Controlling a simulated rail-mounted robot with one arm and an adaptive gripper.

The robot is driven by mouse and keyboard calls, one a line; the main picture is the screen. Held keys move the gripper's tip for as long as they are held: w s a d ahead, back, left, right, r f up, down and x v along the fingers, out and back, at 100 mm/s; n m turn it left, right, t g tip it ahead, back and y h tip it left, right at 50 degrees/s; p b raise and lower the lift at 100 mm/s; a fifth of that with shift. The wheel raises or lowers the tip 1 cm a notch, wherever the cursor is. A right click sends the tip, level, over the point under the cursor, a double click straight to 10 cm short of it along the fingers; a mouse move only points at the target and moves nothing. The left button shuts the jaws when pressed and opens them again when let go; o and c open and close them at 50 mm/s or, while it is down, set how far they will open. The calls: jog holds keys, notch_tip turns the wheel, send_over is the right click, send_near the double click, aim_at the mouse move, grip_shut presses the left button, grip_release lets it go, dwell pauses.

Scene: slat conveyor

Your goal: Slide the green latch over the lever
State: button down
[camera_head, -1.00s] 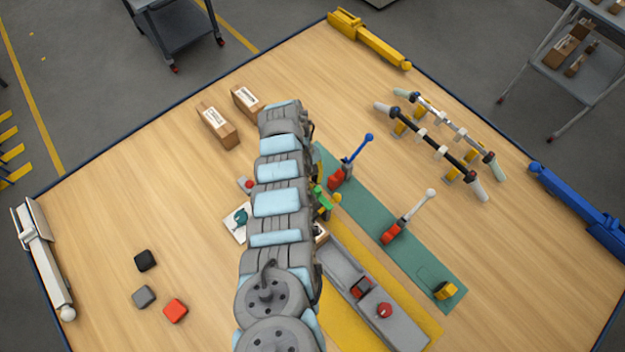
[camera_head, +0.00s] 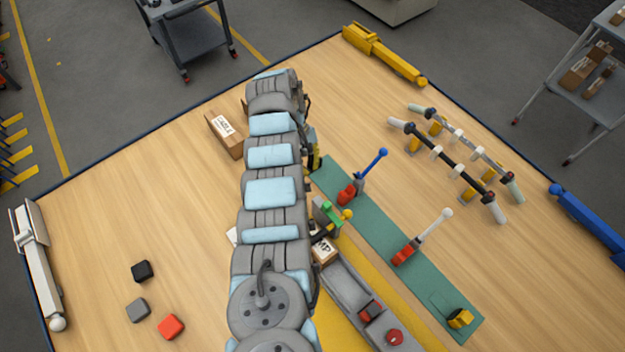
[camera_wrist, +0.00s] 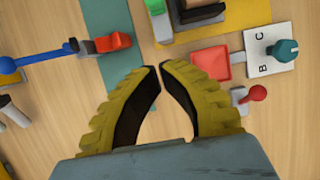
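The green latch (camera_head: 328,210) shows in the head view just right of my arm, beside a yellow round knob (camera_head: 347,214). My arm hides part of it. A blue-handled lever (camera_head: 370,169) with a red base stands on the green strip; it also shows at the left of the wrist view (camera_wrist: 35,58). A white-handled lever (camera_head: 435,227) with a red base stands lower on the strip. I cannot tell which lever is meant. My gripper (camera_wrist: 157,67) has its two yellow fingers brought together at the tips, with nothing seen between them. The head view hides it behind my arm.
In the wrist view, a red panel (camera_wrist: 211,62), a lettered card (camera_wrist: 258,66) with a teal knob (camera_wrist: 286,50) and a red-knobbed switch (camera_wrist: 257,93) lie to the right. A cardboard box (camera_head: 225,135) stands left of my arm. Small blocks (camera_head: 141,271) lie lower left.

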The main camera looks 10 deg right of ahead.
jog(key=v, duration=0.2)
jog(key=shift+w+r, duration=0.1)
jog(key=shift+r, duration=0.2)
jog(key=shift+f, duration=0.1)
